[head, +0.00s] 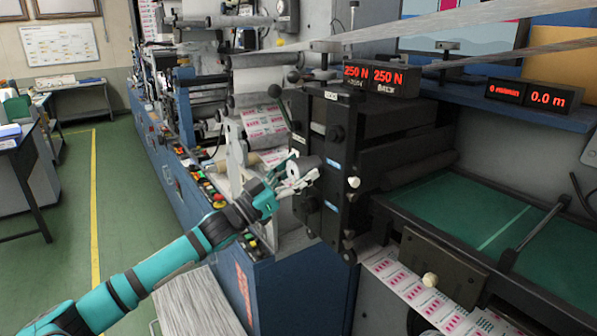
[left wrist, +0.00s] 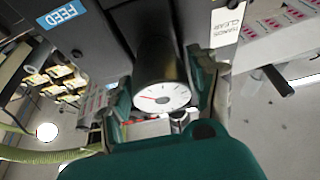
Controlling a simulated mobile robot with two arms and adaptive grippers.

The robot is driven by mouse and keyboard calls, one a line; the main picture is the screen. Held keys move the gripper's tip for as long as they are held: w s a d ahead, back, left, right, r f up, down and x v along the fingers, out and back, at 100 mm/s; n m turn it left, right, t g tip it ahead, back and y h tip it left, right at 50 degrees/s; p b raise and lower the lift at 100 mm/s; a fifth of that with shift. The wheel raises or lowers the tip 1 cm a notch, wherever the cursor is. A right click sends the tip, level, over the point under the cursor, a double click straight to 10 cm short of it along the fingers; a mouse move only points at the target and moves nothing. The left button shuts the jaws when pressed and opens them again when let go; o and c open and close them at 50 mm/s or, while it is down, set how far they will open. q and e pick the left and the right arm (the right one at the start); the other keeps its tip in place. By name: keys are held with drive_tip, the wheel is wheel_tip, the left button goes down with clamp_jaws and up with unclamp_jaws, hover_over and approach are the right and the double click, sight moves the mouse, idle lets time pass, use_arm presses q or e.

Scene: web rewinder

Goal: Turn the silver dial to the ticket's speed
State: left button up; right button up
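The dial (left wrist: 158,62) is a dark round knob with a white face, scale marks and a red pointer in the left wrist view. In the head view a grey cylinder (head: 307,167) at the front of the black machine unit appears to be this dial. My left gripper (head: 296,176) reaches it from the left; its fingers (left wrist: 163,82) lie on either side of the dial, very close. I cannot tell whether they press on it. The scale numbers are too small to read. I cannot make out a speed ticket. My right gripper is not in view.
A blue FEED label (left wrist: 61,13) and a white hands-clear label (left wrist: 228,22) sit near the dial. Red displays (head: 381,79) read 250 N twice; another (head: 527,95) reads 0.0 m. Printed web (head: 420,290) lies below right. The green floor (head: 125,215) at left has free room.

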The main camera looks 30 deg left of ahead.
use_arm(q)
drive_tip(key=c, duration=0.8)
drive_tip(key=shift+o, duration=0.2)
